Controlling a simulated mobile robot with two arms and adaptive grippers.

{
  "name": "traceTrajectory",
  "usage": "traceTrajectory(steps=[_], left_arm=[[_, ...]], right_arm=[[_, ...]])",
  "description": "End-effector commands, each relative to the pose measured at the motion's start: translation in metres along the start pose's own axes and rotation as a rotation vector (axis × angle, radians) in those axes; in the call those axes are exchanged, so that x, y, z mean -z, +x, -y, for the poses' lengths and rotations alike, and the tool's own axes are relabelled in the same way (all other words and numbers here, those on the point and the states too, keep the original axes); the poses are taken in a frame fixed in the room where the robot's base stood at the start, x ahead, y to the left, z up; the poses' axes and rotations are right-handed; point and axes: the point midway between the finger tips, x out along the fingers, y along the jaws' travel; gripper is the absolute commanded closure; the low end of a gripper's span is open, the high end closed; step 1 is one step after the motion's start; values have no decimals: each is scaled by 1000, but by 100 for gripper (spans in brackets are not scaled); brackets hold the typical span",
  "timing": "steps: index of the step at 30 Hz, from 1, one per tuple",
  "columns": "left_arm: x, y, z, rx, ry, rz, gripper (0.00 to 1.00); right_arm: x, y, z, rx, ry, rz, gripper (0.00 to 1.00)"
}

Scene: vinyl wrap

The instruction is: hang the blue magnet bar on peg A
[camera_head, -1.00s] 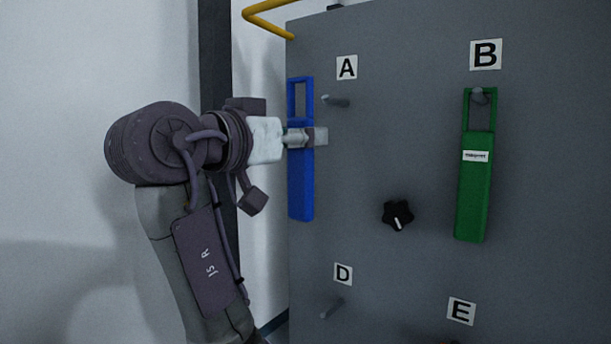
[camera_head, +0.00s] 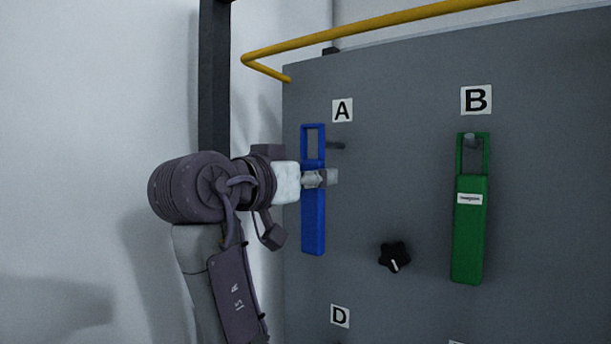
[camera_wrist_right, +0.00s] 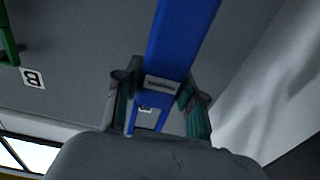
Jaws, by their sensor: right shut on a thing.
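The blue magnet bar (camera_head: 313,222) is upright in front of the grey panel, with its open loop at the top. My right gripper (camera_head: 322,178) is shut on the bar just below the loop. I cannot see the peg inside the loop. In the right wrist view the blue bar (camera_wrist_right: 183,40) runs between the fingers (camera_wrist_right: 158,95) of my right gripper. My left gripper is not in view.
A green bar (camera_head: 469,230) hangs on peg B (camera_head: 470,139) to the right. A black knob (camera_head: 394,257) sits on the panel (camera_head: 400,190) below peg A. A yellow rail (camera_head: 370,26) runs along the top. Label D (camera_head: 340,316) is lower down.

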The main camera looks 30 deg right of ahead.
Motion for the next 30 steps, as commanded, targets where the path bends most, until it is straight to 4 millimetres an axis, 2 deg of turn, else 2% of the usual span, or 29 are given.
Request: traceTrajectory(steps=[21, 30], left_arm=[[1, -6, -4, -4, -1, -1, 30], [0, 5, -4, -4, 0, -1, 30]], right_arm=[[-3, 44, 0, -1, -2, 0, 100], [-13, 54, 0, 0, 1, 0, 100]])
